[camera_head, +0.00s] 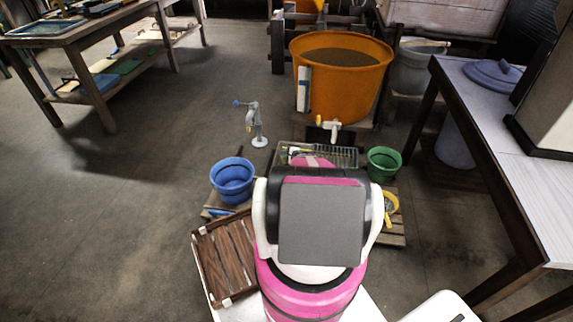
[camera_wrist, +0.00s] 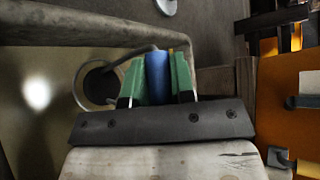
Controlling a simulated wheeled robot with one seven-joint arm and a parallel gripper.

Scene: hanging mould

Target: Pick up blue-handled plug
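In the wrist view, my gripper (camera_wrist: 158,85) has green fingertips on either side of a blue upright handle (camera_wrist: 158,77). Both fingertips appear to touch the handle with no clear gap. A thin grey loop (camera_wrist: 78,80) runs near the left fingertip, around a dark round shape (camera_wrist: 98,84); I cannot tell whether the loop joins the handle. The lower end of the handle is hidden by the dark bar of my gripper. In the head view, my gripper and the handle are hidden behind my pink and white arm.
A large orange tub (camera_head: 340,75) with a white tap (camera_head: 332,130) stands beyond my arm. A blue bucket (camera_head: 232,178) is left, a green bucket (camera_head: 384,163) right. A wooden crate (camera_head: 224,260) lies at lower left.

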